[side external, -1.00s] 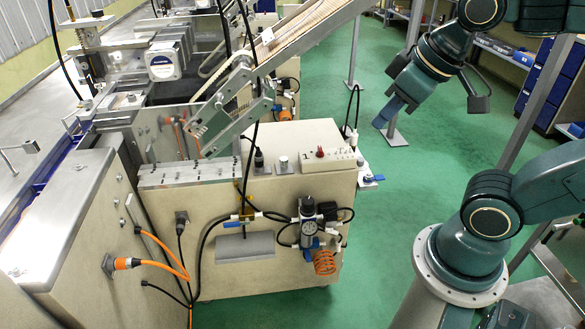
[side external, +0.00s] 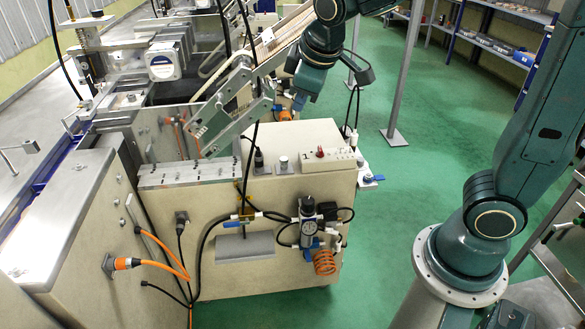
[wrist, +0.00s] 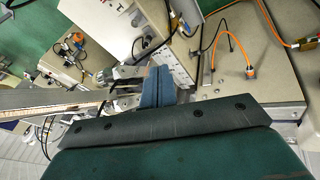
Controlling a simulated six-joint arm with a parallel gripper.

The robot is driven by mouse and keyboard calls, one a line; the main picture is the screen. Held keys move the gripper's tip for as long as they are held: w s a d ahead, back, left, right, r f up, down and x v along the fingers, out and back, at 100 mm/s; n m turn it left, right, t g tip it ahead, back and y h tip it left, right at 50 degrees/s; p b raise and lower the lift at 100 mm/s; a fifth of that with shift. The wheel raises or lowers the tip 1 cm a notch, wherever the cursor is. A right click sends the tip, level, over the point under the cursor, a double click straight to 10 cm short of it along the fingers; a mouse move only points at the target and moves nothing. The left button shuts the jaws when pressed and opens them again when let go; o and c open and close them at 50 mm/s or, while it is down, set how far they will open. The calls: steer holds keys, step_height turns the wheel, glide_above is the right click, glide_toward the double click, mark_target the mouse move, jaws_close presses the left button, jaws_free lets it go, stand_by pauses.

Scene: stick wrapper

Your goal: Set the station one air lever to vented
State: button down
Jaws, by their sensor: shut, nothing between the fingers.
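Blue-handled air fittings show on the near beige cabinet (side external: 285,200) in the side view. One blue handle (side external: 232,224) is on the white fitting left of the regulator (side external: 307,215), and another blue part (side external: 308,243) sits just below the regulator. No label is readable, so I cannot tell which is the station one lever or its setting.
The inclined conveyor (side external: 235,105) stands beside my gripper. An orange coiled hose (side external: 325,262) hangs at the near cabinet's front right. Black and orange cables run down the left cabinet (side external: 75,240). The green floor (side external: 430,170) right of the near cabinet is mostly open.

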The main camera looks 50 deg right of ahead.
steer(key=w+a+f+n+h, duration=0.2)
steer(key=w+a+f+n, duration=0.2)
steer(key=w+f, duration=0.55)
steer(key=n+h, duration=0.3)
steer(key=n, duration=0.2)
glide_above(232, 225)
steer(key=s+a, duration=0.3)
steer(key=a, duration=0.1)
step_height(232, 225, down, 12)
steer(key=s+a+f+n+t+h, duration=0.1)
steer(key=f+n, duration=0.5)
steer(key=f, duration=0.8)
steer(key=s+a+f+n+t+h, duration=0.2)
steer(key=f+n, duration=0.5)
steer(key=f, duration=0.7)
steer(key=shift+s+a+t, duration=0.6)
steer(key=shift+s+t, duration=0.4)
steer(key=shift+t, duration=0.1)
steer(key=shift+w+d, duration=0.1)
steer(key=x, duration=0.9)
steer(key=shift+w+d+f, duration=0.1)
steer(key=shift+w+d, duration=0.15)
steer(key=shift+d, duration=0.05)
steer(key=shift+r, duration=2)
